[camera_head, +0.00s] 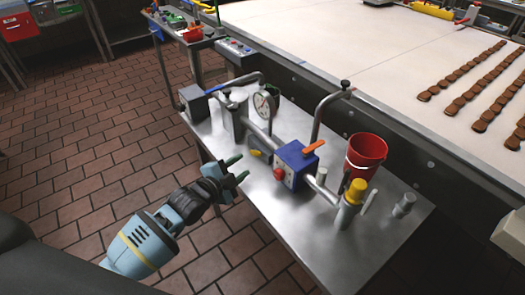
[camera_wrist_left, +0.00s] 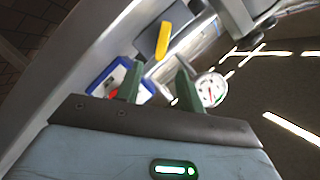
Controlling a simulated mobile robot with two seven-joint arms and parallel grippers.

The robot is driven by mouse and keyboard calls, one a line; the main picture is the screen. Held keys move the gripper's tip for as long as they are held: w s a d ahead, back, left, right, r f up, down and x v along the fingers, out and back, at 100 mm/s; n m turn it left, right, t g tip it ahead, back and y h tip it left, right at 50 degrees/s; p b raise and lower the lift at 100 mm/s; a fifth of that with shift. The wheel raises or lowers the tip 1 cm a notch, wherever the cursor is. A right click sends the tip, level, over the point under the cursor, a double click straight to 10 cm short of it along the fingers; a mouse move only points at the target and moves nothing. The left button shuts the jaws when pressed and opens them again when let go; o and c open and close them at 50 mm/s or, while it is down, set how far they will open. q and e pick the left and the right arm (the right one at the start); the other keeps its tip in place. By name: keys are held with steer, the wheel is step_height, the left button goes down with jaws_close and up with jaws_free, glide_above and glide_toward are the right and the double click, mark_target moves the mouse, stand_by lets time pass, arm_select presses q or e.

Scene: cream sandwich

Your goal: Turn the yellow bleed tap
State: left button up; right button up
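The yellow bleed tap (camera_head: 256,153) shows as a small yellow lever under the metal pipe, left of the blue valve box. In the left wrist view the yellow lever (camera_wrist_left: 163,41) lies beyond the fingertips, roughly between them in the picture. My left gripper (camera_head: 240,170) is open and empty, just left of the tap near the bench's edge. Its two green fingers (camera_wrist_left: 157,66) are apart, and I see no contact with the tap. My right gripper is in neither view.
The blue box (camera_head: 296,160) has an orange handle and red knob. A dial gauge (camera_head: 264,104), red bucket (camera_head: 366,155) and yellow-capped fitting (camera_head: 357,188) share the steel bench (camera_head: 345,250). A conveyor (camera_head: 350,60) runs behind. The tiled floor at left is clear.

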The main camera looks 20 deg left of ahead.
mark_target(257, 154)
arm_select(q)
steer(key=shift+s+r, duration=0.1)
steer(key=shift+w, duration=0.3)
steer(key=x, duration=0.5)
steer(key=shift+w+d+f+b, duration=0.15)
steer(key=shift+w+f+b, duration=0.1)
steer(key=shift+w+b, duration=0.1)
steer(key=shift+w+d+f, duration=0.1)
steer(key=shift+w+d, duration=0.1)
steer(key=shift+w, duration=0.35)
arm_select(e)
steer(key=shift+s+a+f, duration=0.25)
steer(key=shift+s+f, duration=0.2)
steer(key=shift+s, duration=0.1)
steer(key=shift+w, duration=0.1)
arm_select(q)
jaws_close()
